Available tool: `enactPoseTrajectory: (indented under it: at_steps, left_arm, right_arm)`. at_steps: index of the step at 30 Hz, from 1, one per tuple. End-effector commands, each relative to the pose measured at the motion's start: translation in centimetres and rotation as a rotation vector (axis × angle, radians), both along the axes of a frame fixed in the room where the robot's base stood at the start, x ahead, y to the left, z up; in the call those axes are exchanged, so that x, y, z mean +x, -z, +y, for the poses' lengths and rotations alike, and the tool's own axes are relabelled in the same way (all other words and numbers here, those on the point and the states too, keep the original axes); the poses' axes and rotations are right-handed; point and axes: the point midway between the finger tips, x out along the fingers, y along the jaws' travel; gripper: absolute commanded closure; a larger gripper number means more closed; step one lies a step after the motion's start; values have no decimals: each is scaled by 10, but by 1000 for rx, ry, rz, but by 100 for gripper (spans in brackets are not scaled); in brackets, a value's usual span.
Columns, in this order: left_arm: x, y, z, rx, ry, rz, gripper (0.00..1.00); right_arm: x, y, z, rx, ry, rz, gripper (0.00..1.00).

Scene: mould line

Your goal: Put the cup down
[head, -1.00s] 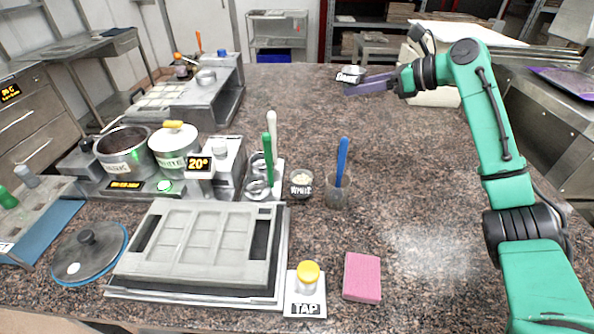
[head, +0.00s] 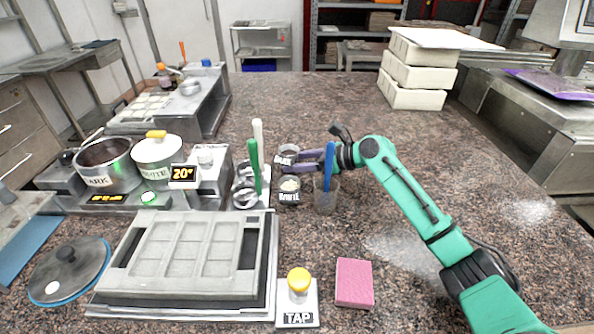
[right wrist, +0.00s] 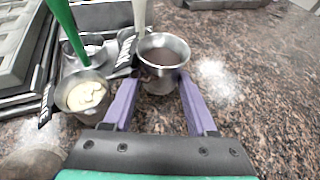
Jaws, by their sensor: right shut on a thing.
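A small metal cup with dark contents (right wrist: 163,54) stands upright between the two purple fingers of my right gripper (right wrist: 158,84), which is shut on it. In the head view the same cup (head: 289,149) and my right gripper (head: 300,162) are just behind a second small cup with pale pieces (head: 289,185). That second cup also shows at the left in the right wrist view (right wrist: 85,96). I cannot tell whether the held cup's base touches the counter. My left gripper is not in view.
A clear beaker with a blue spatula (head: 326,192) stands close in front of my right gripper. A holder with green and white spatulas (head: 257,165) is just left of the cups. A pink sponge (head: 354,283) lies in front.

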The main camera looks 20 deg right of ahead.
Motion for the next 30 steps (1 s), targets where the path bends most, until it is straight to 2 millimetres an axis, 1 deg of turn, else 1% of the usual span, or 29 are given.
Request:
enactPoseTrajectory:
  at_steps: [1, 4, 14, 15, 26, 30]
  left_arm:
    - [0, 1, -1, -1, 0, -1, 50]
    - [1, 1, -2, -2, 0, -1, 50]
    - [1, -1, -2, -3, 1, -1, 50]
    - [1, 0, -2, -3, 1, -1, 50]
    - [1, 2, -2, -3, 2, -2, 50]
    - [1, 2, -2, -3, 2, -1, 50]
  right_arm:
    - [0, 12, 0, 1, 1, 4, 100]
    - [0, 28, 0, 1, 0, 3, 100]
    - [0, 31, 0, 1, 0, 1, 100]
    - [0, 32, 0, 0, 0, 0, 31]
    - [0, 30, 0, -1, 0, 0, 30]
    - [-8, 25, -12, -1, 3, 2, 30]
